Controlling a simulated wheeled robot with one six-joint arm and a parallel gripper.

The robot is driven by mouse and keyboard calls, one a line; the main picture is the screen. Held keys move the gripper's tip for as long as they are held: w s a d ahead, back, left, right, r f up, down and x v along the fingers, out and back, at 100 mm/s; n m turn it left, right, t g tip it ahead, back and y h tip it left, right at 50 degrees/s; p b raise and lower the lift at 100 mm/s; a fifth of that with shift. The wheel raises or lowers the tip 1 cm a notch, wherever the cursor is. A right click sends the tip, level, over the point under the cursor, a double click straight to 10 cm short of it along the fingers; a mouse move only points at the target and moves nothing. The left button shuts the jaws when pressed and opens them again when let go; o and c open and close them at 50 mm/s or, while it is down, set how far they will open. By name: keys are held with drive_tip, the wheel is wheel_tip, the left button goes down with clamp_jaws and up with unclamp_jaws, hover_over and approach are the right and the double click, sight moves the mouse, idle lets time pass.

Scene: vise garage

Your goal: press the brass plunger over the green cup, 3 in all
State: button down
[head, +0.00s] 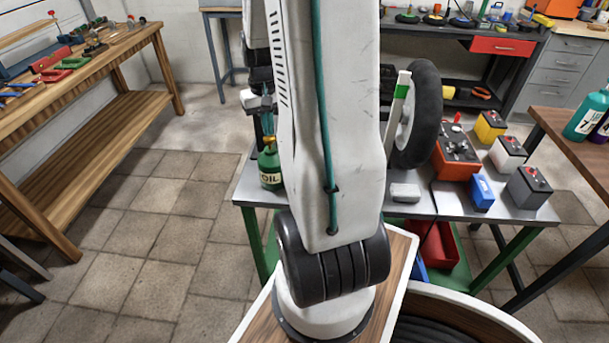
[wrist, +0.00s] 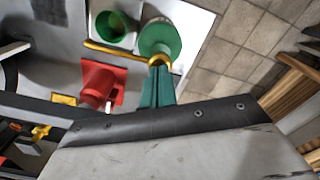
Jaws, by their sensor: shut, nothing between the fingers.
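The green oil pump bottle (head: 270,171), with an OIL label, stands upright at the left end of the grey metal table. In the wrist view its round green body (wrist: 160,36) shows with the brass plunger (wrist: 158,60) and a long brass spout (wrist: 112,53) pointing left. The green cup (wrist: 112,29) is beside the bottle, open side to the camera; the arm hides it in the head view. My gripper (wrist: 157,70) is shut and empty, its teal fingers over the plunger. I cannot tell whether the fingertips touch it.
A red object (wrist: 97,82) is close to the spout. On the table are a wheel (head: 424,115), an orange battery (head: 456,155) and several smaller batteries. A wooden workbench (head: 100,60) stands at the left; the tiled floor between is clear.

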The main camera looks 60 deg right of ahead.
drive_tip(key=shift+f, duration=1)
drive_tip(key=shift+r, duration=1.5)
wheel_tip(320, 180, up, 6)
idle(0.5)
